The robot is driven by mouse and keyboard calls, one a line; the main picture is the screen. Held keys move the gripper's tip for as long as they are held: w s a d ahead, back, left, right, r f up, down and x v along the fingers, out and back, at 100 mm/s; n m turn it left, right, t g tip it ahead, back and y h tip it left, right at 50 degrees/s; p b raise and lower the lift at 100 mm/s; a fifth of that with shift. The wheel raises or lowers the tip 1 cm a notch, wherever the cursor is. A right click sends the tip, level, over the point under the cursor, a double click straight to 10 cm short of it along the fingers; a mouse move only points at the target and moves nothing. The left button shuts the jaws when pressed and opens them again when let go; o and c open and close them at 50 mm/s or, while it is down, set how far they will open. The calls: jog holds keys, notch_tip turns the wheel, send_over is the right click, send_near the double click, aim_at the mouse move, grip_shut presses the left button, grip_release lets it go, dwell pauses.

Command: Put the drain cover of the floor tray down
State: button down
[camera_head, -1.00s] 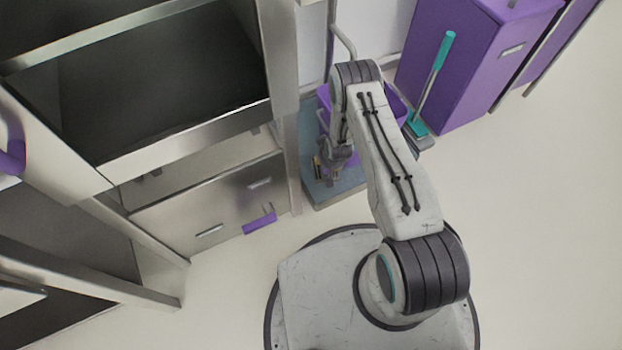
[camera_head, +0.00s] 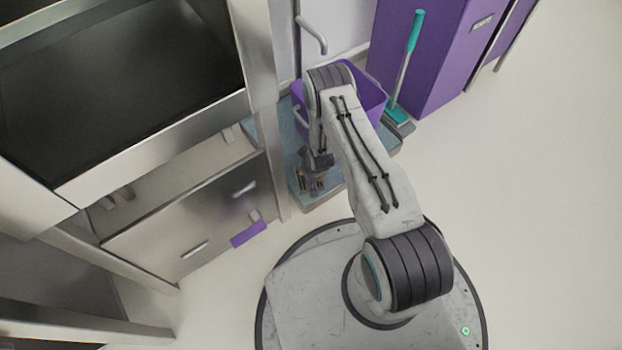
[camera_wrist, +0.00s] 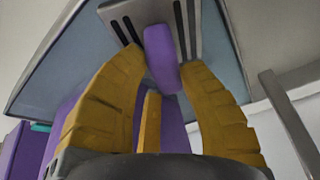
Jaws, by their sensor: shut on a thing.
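The floor tray (camera_head: 322,198) is a low blue-grey tray on the floor beside the steel unit. My gripper (camera_head: 312,182) points down over its near left part. In the wrist view my gripper (camera_wrist: 160,65) has its yellow fingers closed around a purple handle (camera_wrist: 161,58). The handle belongs to the drain cover (camera_wrist: 120,14), a grey slotted plate that shows behind the fingertips against the tray's blue surface (camera_wrist: 80,62). I cannot tell whether the cover touches the tray or hangs just above it. The cover is not clearly visible in the head view.
A purple bucket (camera_head: 372,98) stands in the tray behind my arm. A teal-handled brush (camera_head: 411,45) stands beside it, near a purple cabinet (camera_head: 430,60). The floor at right (camera_head: 540,200) is clear.

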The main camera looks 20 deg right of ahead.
jog(key=shift+w+f+b, duration=0.1)
jog(key=shift+f+b, duration=0.85)
jog(key=shift+f, duration=0.95)
jog(key=c, duration=0.9)
grip_release()
jog(key=shift+f, duration=0.1)
jog(key=shift+o, duration=0.2)
jog(key=p+v, duration=0.5)
jog(key=v, duration=0.3)
jog(key=shift+r, duration=0.3)
jog(key=p+v, duration=0.3)
jog(key=p, duration=0.2)
jog(key=shift+s+r, duration=0.2)
jog(key=shift+r, duration=0.1)
